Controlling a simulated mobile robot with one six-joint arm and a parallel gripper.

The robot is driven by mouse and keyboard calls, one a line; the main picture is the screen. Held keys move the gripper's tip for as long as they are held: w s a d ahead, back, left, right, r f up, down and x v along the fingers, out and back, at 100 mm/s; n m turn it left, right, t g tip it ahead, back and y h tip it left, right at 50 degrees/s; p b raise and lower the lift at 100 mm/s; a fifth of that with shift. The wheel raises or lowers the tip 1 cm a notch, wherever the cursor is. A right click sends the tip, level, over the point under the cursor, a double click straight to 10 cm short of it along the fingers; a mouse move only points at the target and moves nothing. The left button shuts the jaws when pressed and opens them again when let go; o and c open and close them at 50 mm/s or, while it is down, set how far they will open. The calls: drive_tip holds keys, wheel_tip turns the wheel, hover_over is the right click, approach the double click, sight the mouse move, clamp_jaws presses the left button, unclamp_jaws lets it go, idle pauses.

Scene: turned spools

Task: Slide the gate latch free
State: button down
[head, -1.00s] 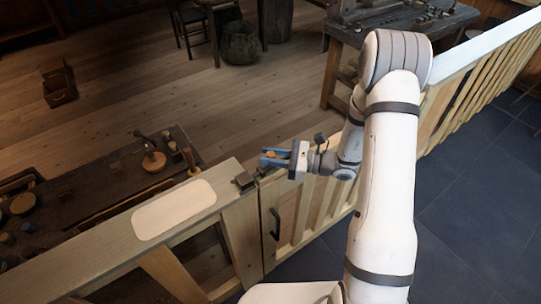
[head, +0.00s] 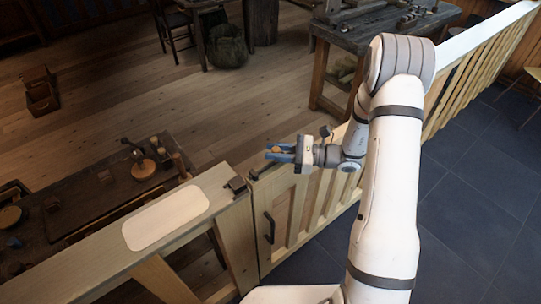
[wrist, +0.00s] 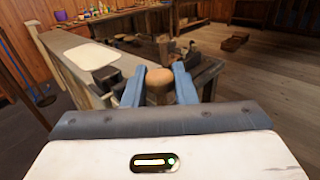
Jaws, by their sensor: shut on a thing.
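The pale wooden gate (head: 283,205) stands beside its post (head: 240,245), in line with the fence. A dark metal latch piece (head: 236,184) sits on top of the post, and another dark piece is at the gate's top corner. My gripper (head: 279,152) is over the gate's top rail, to the right of the post. Its blue fingers are shut on a round wooden knob (wrist: 159,86), seen between them in the wrist view. The fingers and hand hide what is under the knob. I cannot tell whether the bolt still reaches the post.
A black handle (head: 269,228) is on the gate's near face. A pale mat (head: 166,217) lies on the counter to the left. A dark workbench (head: 110,190) with spools stands behind it. Dark floor tiles (head: 470,210) are clear at right.

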drive_tip(key=shift+w+d+r, duration=0.1)
drive_tip(key=shift+w+d, duration=0.05)
drive_tip(key=shift+w, duration=0.05)
drive_tip(key=c, duration=1.4)
unclamp_jaws()
drive_tip(key=shift+d, duration=0.15)
drive_tip(key=shift+o, duration=1)
drive_tip(key=shift+s+a, duration=0.1)
drive_tip(key=shift+a, duration=0.1)
drive_tip(key=shift+d, duration=0.35)
drive_tip(key=s+d+b, duration=0.1)
drive_tip(key=d+b, duration=0.1)
drive_tip(key=d, duration=0.5)
